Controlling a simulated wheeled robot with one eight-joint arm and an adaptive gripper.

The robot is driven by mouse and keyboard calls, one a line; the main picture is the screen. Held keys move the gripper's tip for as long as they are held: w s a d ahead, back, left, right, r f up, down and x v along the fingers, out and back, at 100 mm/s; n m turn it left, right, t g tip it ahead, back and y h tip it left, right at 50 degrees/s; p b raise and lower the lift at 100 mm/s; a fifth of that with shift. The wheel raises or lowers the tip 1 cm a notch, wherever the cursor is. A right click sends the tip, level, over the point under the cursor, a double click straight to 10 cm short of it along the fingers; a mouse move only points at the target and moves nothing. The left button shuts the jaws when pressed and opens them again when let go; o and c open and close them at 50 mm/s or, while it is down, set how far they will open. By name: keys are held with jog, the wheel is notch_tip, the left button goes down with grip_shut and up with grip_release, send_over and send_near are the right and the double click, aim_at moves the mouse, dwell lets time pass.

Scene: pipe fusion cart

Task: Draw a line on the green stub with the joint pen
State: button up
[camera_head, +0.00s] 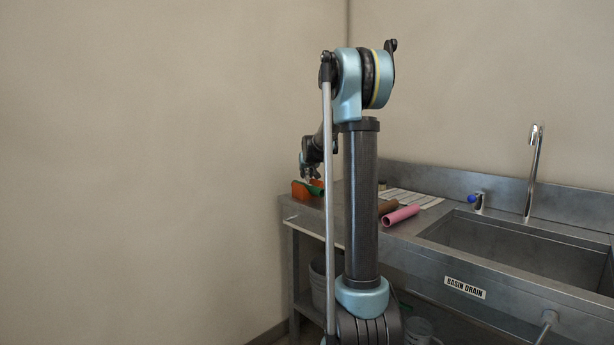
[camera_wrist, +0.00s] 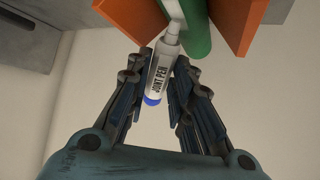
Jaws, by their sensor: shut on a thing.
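The joint pen (camera_wrist: 161,75) is a white pen with a blue end and the label "JOINT PEN". In the wrist view my gripper (camera_wrist: 164,58) is shut on it, with the fingers on both sides. The pen's far end points at the green stub (camera_wrist: 197,28), with a white part over or beside the stub; I cannot tell whether they touch. The stub sits between orange plates (camera_wrist: 238,22). In the head view my gripper (camera_head: 311,177) is at the cart's left end, by the green stub (camera_head: 317,190) and the orange holder (camera_head: 301,190). The pen cannot be made out there.
A pink pipe (camera_head: 401,216) and a brown pipe (camera_head: 387,206) lie on the steel counter right of my arm, near a striped mat (camera_head: 411,198). A sink basin (camera_head: 520,247) with a tall faucet (camera_head: 534,170) is further right. A bucket (camera_head: 319,283) stands below.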

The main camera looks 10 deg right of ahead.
jog(key=shift+w+a, duration=0.65)
jog(key=shift+w, duration=0.35)
jog(key=shift+w+a, duration=0.6)
jog(key=shift+w, duration=0.4)
dwell(1.2)
notch_tip(320, 180, up, 7)
jog(key=shift+a, duration=0.15)
dwell(0.9)
jog(key=shift+s+f, duration=0.1)
dwell(0.3)
